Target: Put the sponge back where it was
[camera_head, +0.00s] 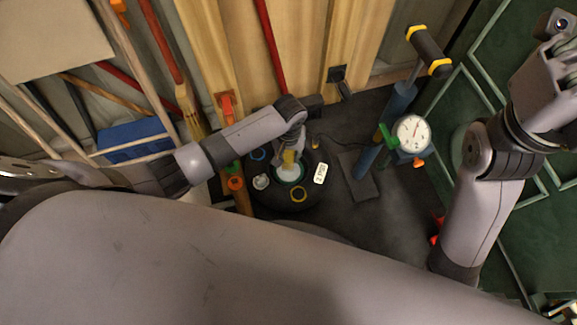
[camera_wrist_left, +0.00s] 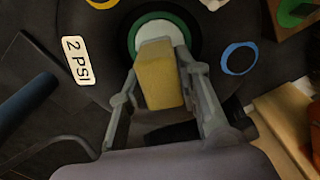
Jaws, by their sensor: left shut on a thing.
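The yellow sponge (camera_head: 289,157) is a small block held between the fingertips of my left gripper (camera_head: 289,163). In the left wrist view, the gripper (camera_wrist_left: 160,80) is shut on the sponge (camera_wrist_left: 161,78), one finger on each side. The sponge is in front of a white round centre (camera_wrist_left: 160,29) with a green ring, on a round black object (camera_head: 270,198). I cannot tell whether the sponge touches the white centre. My right arm stands at the right of the head view, but its fingertips do not show.
The black object carries a "2 PSI" label (camera_head: 320,173), a blue ring (camera_wrist_left: 239,58) and a yellow ring (camera_head: 298,194). A pump with a white gauge (camera_head: 411,133) stands to the right. Long-handled tools and wooden boards (camera_head: 310,50) are behind. A blue object (camera_head: 130,140) is at left.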

